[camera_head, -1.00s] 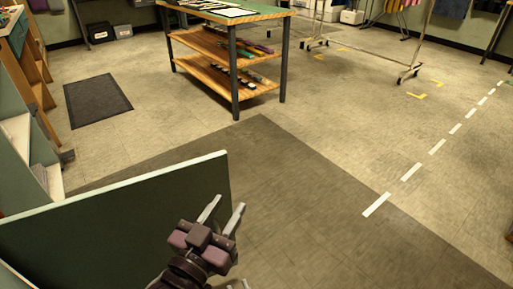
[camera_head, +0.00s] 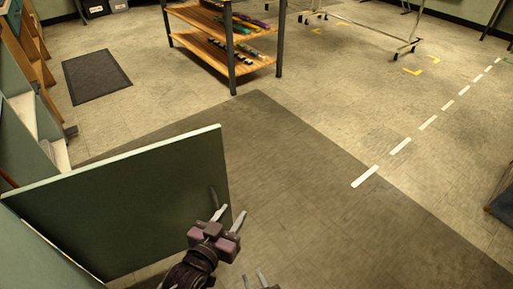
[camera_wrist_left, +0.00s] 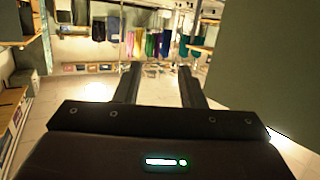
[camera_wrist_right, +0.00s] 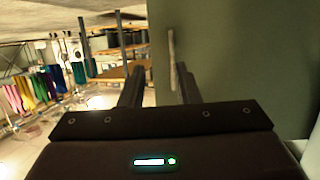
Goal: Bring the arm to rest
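My left gripper (camera_head: 232,215) is open, with its two pale fingers apart and nothing visible between them. In the head view it shows just right of the handle on a dark green door panel (camera_head: 120,210). The left wrist view shows open fingers (camera_wrist_left: 160,85) with the room beyond and a green surface at right. My right gripper (camera_head: 261,277) is at the bottom edge, mostly cut off. The right wrist view shows its fingers (camera_wrist_right: 158,85) apart. The door handle (camera_head: 213,198) also shows as a bar beyond those fingers (camera_wrist_right: 172,58).
The door panel stands swung out from a green cabinet at the left. A shelved wooden table (camera_head: 222,45), a dark floor mat (camera_head: 97,77) and a wheeled rack (camera_head: 400,50) stand farther off. The floor right of the grippers is open.

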